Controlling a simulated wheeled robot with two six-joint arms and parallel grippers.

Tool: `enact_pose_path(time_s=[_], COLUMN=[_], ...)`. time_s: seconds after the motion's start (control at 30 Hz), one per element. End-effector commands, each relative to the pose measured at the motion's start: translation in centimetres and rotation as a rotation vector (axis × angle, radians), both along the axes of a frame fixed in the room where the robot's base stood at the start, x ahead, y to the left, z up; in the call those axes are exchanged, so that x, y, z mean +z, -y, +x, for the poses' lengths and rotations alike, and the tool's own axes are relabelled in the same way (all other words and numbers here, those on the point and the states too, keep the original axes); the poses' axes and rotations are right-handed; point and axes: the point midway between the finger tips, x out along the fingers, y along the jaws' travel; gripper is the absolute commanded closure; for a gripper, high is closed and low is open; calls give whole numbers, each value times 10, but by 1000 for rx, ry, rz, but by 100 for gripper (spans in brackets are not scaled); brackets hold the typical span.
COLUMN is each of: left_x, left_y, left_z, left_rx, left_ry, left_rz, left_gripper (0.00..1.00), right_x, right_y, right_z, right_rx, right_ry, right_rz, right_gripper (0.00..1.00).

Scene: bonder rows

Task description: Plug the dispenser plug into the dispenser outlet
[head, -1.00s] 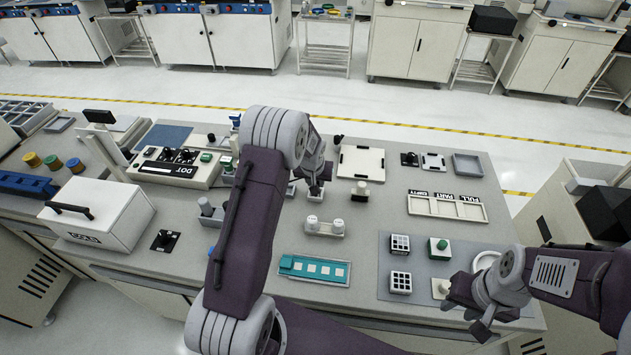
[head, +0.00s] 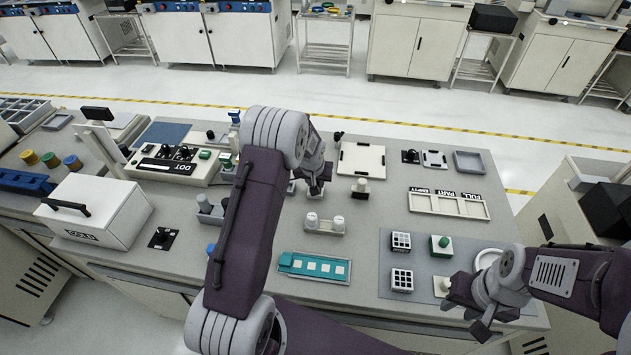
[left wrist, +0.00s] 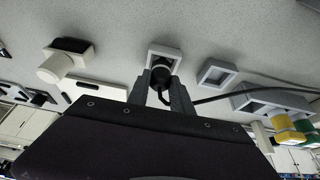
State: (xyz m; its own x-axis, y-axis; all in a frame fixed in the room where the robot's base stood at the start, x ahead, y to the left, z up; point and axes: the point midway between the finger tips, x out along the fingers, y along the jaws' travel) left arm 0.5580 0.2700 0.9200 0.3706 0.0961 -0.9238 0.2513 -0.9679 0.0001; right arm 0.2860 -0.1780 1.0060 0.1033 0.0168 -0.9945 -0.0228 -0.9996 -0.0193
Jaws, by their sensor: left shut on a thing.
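The dispenser plug, a dark plug (left wrist: 161,72) with a black cable, is between the fingers of my left gripper (left wrist: 161,90) in the left wrist view. The gripper is shut on it. A light grey square frame, apparently the outlet (left wrist: 178,53), surrounds the plug's far end in that view. I cannot tell how deep the plug sits in it. In the head view my left gripper (head: 317,187) is above the middle of the bench and hides the plug. My right gripper (head: 466,318) has its fingers apart and is empty at the bench's front right.
A second grey square frame (left wrist: 217,73) lies to the right in the left wrist view. A knobbed block (head: 360,189) stands right of my left gripper; a holder with two white-capped vials (head: 325,225) stands in front. A teal strip tray (head: 315,267) lies nearer.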

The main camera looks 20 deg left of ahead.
Motion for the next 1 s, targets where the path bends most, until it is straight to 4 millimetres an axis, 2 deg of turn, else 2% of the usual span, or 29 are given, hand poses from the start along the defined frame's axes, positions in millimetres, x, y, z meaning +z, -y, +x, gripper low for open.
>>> enact_pose_path(time_s=[0.47, 0.5, 0.57, 0.87, 1.0], left_x=[-13, -12, -12, -12, -2], left_y=[0, 0, 0, 0, 1], left_z=[0, 0, 0, 0, -3], left_rx=[0, 0, 0, 0, 0], left_ry=[0, 0, 0, 0, 2], left_rz=[0, 0, 0, 0, 1], left_gripper=[100, 65, 49, 48, 48], right_x=[-11, -10, -10, -10, -12], right_y=[0, 0, 0, 0, 0], right_z=[0, 0, 0, 0, 0], right_rx=[0, 0, 0, 0, 0], right_ry=[0, 0, 0, 0, 0], right_rz=[0, 0, 0, 0, 0], right_gripper=[64, 64, 64, 64, 64])
